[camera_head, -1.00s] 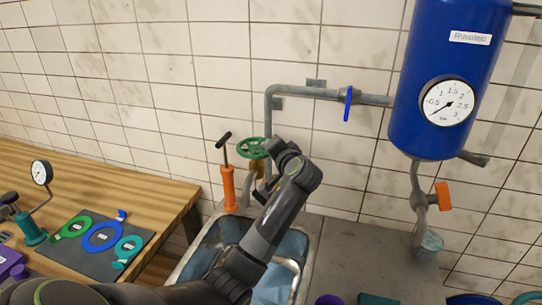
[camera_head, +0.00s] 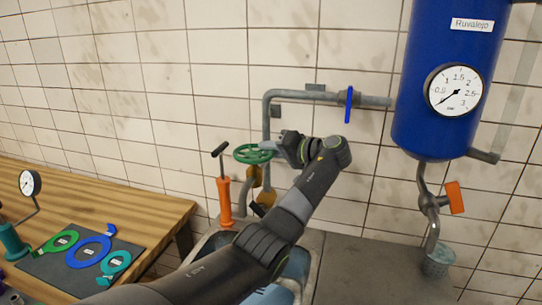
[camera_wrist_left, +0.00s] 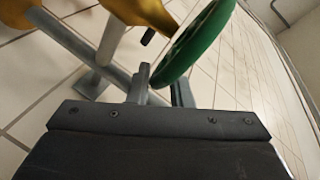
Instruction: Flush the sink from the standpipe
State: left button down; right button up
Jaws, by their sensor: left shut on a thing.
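The green handwheel (camera_head: 250,154) sits on the grey standpipe (camera_head: 267,118) with a yellow-brown valve body (camera_head: 256,176), behind the sink (camera_head: 298,262). My left gripper (camera_head: 280,149) reaches the wheel's right side and is shut on its rim. In the left wrist view the green rim (camera_wrist_left: 196,44) passes between the fingers (camera_wrist_left: 160,88), and the yellow valve body (camera_wrist_left: 145,13) is beyond. A blue lever (camera_head: 349,104) on the horizontal pipe stands crosswise to it. My left arm hides much of the sink. My right gripper is not in view.
An orange hand pump (camera_head: 225,200) stands just left of the standpipe. A blue tank (camera_head: 440,90) with a gauge (camera_head: 454,90) and an orange lever (camera_head: 454,198) is at the right. The wooden bench (camera_head: 120,205) holds green, blue and teal ring tools on a dark mat.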

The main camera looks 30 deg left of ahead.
pick_arm(q)
jog(key=shift+f, duration=0.45)
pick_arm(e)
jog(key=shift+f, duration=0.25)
pick_arm(q)
jog(key=c, duration=1.4)
grip_release()
jog(key=shift+w+a+r, duration=0.1)
jog(key=shift+a, duration=0.05)
jog(key=shift+r, duration=0.1)
jog(key=b+v, duration=0.3)
jog(key=v, duration=0.9)
jog(key=shift+w+b, duration=0.2)
jog(key=shift+b, duration=0.2)
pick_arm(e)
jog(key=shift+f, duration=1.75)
